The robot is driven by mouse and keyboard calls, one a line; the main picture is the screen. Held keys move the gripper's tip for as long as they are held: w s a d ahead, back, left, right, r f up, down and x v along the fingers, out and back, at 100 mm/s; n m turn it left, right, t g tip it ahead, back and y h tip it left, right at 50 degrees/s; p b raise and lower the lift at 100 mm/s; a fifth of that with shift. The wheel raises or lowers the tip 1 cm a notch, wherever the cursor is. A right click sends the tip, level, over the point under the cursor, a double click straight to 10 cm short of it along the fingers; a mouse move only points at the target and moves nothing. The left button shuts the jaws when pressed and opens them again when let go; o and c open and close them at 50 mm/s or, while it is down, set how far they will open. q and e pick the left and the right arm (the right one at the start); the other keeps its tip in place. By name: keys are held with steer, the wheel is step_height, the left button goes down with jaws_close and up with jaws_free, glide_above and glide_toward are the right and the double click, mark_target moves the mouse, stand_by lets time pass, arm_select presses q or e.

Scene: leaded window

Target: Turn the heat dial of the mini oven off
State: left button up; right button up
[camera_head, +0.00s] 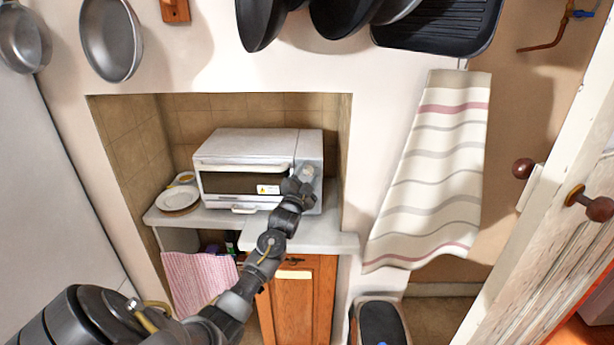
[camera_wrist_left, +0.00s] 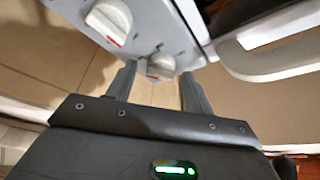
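The white mini oven (camera_head: 245,145) stands in the tiled niche, its control panel on the right of its front. My left gripper (camera_head: 302,184) is in front of that panel and partly hides it. In the left wrist view, two pale dials show on the panel: one dial (camera_wrist_left: 160,65) lies between the tips of my open left gripper (camera_wrist_left: 158,71), and the other dial (camera_wrist_left: 108,20), with a red mark, is at upper left. A gap shows on each side of the nearer dial; whether a fingertip touches it is unclear. The dials' labels are unreadable. My right gripper is out of view.
The oven's door handle (camera_wrist_left: 280,28) is close to the right of the left gripper. Plates (camera_head: 178,199) sit left of the oven on the grey counter (camera_head: 335,240). A striped towel (camera_head: 432,175) hangs at right; dark pans (camera_head: 345,18) hang above.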

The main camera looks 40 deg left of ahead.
arm_select(q)
steer(key=c, duration=0.9)
steer(key=shift+c, duration=0.2)
